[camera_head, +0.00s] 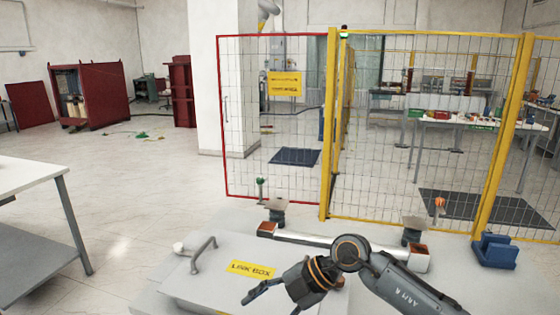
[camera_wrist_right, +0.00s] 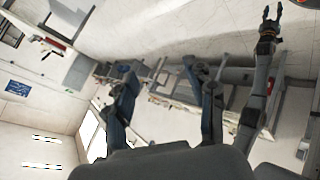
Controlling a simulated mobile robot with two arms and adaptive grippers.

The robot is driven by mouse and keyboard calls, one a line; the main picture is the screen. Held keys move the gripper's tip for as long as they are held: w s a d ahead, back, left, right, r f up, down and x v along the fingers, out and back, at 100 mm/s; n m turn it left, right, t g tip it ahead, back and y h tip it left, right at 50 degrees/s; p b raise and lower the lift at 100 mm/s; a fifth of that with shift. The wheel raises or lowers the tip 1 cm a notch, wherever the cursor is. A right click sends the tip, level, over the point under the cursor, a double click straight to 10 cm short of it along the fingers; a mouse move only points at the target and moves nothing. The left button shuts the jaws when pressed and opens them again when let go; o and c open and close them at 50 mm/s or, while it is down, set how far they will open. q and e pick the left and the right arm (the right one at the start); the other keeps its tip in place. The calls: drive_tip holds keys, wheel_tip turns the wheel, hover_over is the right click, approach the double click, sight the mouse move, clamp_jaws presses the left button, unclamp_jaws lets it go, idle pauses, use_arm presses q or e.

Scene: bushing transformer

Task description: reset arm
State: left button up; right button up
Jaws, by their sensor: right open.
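My right arm comes in from the lower right of the head view. Its gripper (camera_head: 270,299) is above the front of the grey link box (camera_head: 190,287), left of the round wrist joint. In the right wrist view, the two dark blue fingers of this gripper (camera_wrist_right: 160,70) stand wide apart with nothing held between them. My left arm is out of the head view. In the right wrist view, an arm I take to be my left one rises at the right, and its small gripper (camera_wrist_right: 271,20) shows two prongs apart, empty.
The box has a metal handle (camera_head: 203,254) and a yellow label (camera_head: 250,268). A pale bar (camera_head: 310,240) lies behind my arm. A blue block (camera_head: 495,250) is at the right. A yellow and red mesh fence (camera_head: 325,130) stands behind. A table (camera_head: 30,178) is at the left; open floor lies beyond.

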drive_tip(key=s+a+r+m+t+y, duration=0.35)
drive_tip(key=a+r+y, duration=0.25)
drive_tip(key=r+y, duration=0.45)
drive_tip(key=w+d+r+m+t+h, duration=0.2)
drive_tip(key=w+d+r+m+t, duration=0.15)
drive_tip(key=d+m+t, duration=0.55)
drive_tip(key=d+f+m+t+h, duration=0.5)
drive_tip(key=d+f+m+h, duration=0.95)
drive_tip(key=f+h, duration=0.2)
drive_tip(key=s+d+f+g+h, duration=0.1)
drive_tip(key=s+d+f+g, duration=0.2)
drive_tip(key=s+f, duration=0.2)
drive_tip(key=s+d+f+g+h, duration=0.1)
drive_tip(key=s+d+f+g, duration=0.25)
drive_tip(key=s+f, duration=0.25)
drive_tip(key=s+f+g, duration=0.3)
drive_tip(key=s+g, duration=0.1)
drive_tip(key=s, duration=0.4)
drive_tip(key=s+f+g, duration=0.3)
drive_tip(key=s+f, duration=0.1)
drive_tip(key=s, duration=0.4)
wheel_tip(320, 180, down, 24)
drive_tip(key=g, duration=0.1)
drive_tip(key=s+d+f+g, duration=0.1)
drive_tip(key=s+d+f, duration=0.2)
drive_tip(key=s+f, duration=1.4)
drive_tip(key=shift+s+f+n+b, duration=0.25)
drive_tip(key=shift+f+n+b, duration=0.15)
drive_tip(key=shift+f, duration=0.2)
